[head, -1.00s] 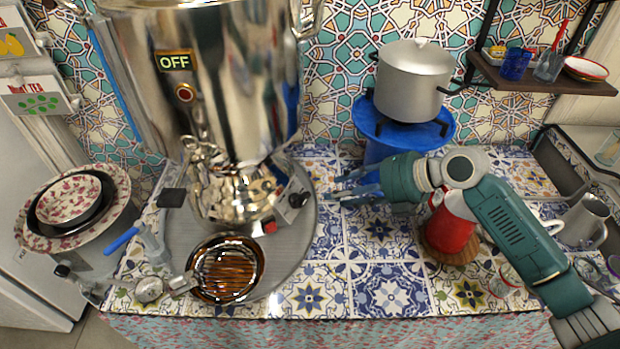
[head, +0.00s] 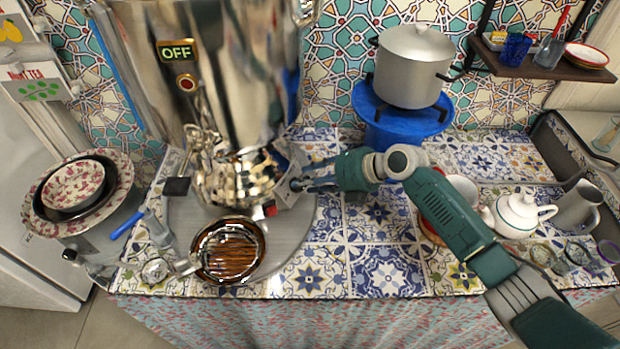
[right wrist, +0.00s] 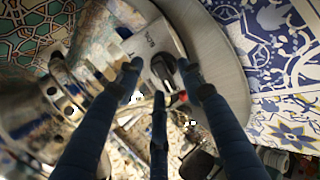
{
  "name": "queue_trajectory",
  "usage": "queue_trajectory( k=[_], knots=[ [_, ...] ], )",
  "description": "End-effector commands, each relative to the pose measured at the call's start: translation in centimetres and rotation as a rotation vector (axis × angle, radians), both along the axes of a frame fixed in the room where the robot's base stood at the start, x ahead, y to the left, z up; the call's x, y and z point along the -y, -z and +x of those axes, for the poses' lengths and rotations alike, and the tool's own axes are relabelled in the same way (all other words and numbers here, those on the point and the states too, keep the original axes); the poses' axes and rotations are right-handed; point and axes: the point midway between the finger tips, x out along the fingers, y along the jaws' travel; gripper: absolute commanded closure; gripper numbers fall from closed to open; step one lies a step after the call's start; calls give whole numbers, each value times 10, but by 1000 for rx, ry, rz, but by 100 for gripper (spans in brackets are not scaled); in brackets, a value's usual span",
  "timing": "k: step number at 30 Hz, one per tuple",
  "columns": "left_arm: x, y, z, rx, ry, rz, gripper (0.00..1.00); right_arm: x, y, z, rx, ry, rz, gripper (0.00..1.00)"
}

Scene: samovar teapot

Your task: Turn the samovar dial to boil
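The large shiny metal samovar (head: 235,75) stands at the left on a round grey tray (head: 295,255). Its display (head: 177,52) reads OFF in green, with a red lamp below. A light panel with a dark dial (right wrist: 163,66) sits low on the samovar's right side; in the head view the fingers partly cover the dial. My right gripper (head: 302,177) reaches in from the right with its fingertips at this panel. In the right wrist view its fingers (right wrist: 158,75) are spread on either side of the dial, with no clear grip; contact is hard to tell. My left gripper is not in view.
A brown glossy bowl (head: 230,284) sits on the tray's front. Patterned bowls (head: 75,180) are stacked at the left. A grey pot (head: 412,65) stands on a blue stand (head: 400,112) behind my right arm. A white teapot (head: 520,212) is at the right. Tiles in front are free.

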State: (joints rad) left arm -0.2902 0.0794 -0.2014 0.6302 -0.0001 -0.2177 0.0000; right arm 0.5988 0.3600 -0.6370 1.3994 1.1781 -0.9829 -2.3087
Motion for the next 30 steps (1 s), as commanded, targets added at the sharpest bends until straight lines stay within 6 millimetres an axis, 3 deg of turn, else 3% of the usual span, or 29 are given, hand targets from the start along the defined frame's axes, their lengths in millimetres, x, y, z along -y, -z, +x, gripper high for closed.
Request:
queue_trajectory(
  k=[4,10,22,30],
  knots=[
    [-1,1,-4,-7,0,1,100,0,0,0,0,0,0,61],
    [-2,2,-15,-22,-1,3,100,0,0,0,0,0,0,99],
    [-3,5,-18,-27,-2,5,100,1,1,0,-29,27,14,100],
    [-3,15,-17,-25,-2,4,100,2,3,1,-148,129,71,100]
  ],
)
